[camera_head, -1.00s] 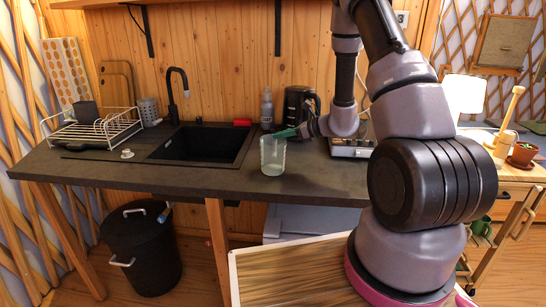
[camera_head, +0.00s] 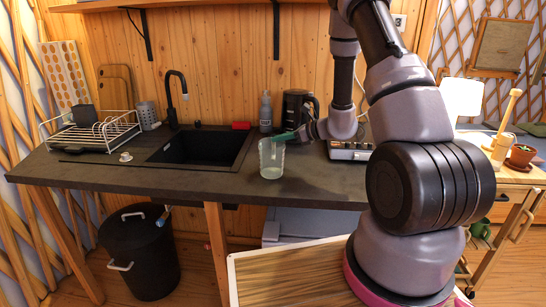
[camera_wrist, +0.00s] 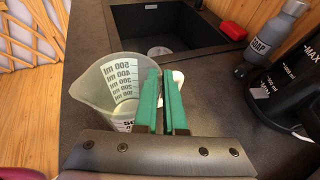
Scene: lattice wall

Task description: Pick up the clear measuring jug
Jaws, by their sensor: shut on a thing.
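The clear measuring jug (camera_head: 271,161) is upright at the front of the dark worktop, right of the sink. In the wrist view the jug (camera_wrist: 97,98) shows its scale marks and open mouth, left of the green fingers. My gripper (camera_head: 277,139) reaches it from the right, with its fingers at the jug's upper right side. In the wrist view my gripper (camera_wrist: 162,76) is shut on the jug's wall, one finger inside the rim and one outside. I cannot tell whether the base touches the worktop.
A black kettle (camera_head: 297,108) and a grey soap bottle (camera_head: 265,112) stand behind the jug. A hob or scale (camera_head: 350,150) is on the right. The worktop (camera_head: 225,183) in front is clear.

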